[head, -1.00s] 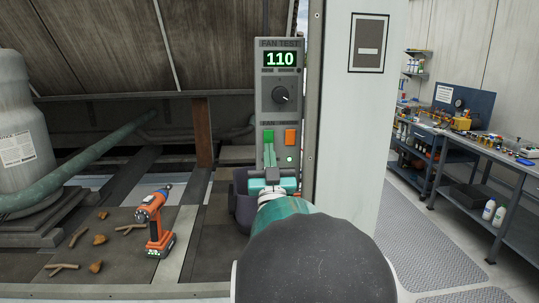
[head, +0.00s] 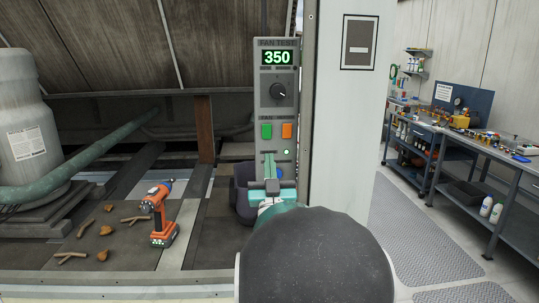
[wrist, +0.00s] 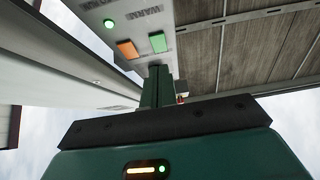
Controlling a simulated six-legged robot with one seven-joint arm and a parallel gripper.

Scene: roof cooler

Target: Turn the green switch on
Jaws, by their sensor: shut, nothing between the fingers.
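The green switch (head: 266,131) is on the grey fan test panel (head: 263,102), left of an orange switch (head: 287,131). In the wrist view the green switch (wrist: 157,42) is just beyond the fingertips. My gripper (head: 269,157) is shut and empty, its narrow green fingers pointing up at the panel below the green switch, with a visible gap in the head view. A small indicator light (head: 287,152) below the orange switch glows green, and it also glows in the wrist view (wrist: 109,24). The display (head: 278,58) reads 350.
A black knob (head: 278,91) is under the display. A white wall post (head: 347,130) is close on the right.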

